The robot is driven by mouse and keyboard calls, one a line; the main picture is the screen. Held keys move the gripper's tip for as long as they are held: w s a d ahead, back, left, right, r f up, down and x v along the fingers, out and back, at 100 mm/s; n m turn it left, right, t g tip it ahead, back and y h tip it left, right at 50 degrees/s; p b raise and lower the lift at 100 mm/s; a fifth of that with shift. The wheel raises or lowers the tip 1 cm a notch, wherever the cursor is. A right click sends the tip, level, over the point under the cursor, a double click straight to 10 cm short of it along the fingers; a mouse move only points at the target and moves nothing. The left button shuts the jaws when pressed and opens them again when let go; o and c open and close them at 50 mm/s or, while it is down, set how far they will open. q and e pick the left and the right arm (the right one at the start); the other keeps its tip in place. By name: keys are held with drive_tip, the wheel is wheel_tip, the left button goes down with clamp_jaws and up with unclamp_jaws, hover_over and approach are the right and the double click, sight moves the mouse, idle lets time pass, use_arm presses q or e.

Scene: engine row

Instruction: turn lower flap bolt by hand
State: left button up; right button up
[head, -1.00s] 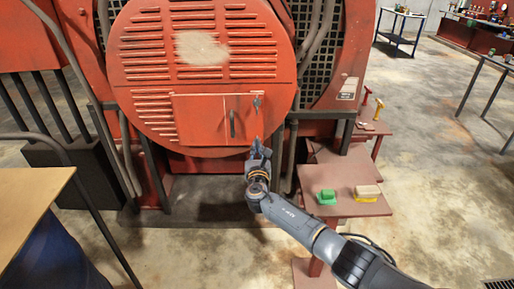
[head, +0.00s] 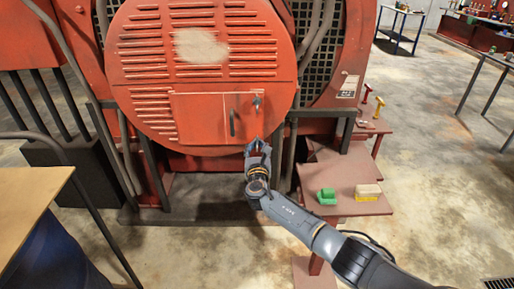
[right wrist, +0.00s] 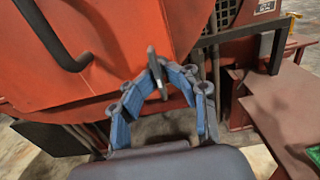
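The red flap (head: 200,118) is on the round louvred cover, with a dark bar handle (head: 232,122) that also shows in the right wrist view (right wrist: 58,40). The upper bolt (head: 256,102) shows near the flap's right edge. The lower flap bolt (right wrist: 157,72) is a dark, narrow lever, slightly tilted in the right wrist view. My right gripper (right wrist: 160,76) has its bent fingers drawn together on either side of this lever and looks shut on it. In the head view the right gripper (head: 257,144) hides the lower bolt. My left gripper is not in view.
A red stand (head: 345,200) at the right holds a green block (head: 327,196) and a yellow-and-tan block (head: 368,193). Red and yellow handled tools stand behind it. A wooden tabletop (head: 30,200) is at the left. Pipes flank the cover.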

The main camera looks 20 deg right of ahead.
drive_tip(key=shift+r, duration=0.15)
drive_tip(key=shift+s+a, duration=0.1)
drive_tip(key=shift+s, duration=0.2)
drive_tip(key=v, duration=1.1)
drive_tip(key=shift+s, duration=0.2)
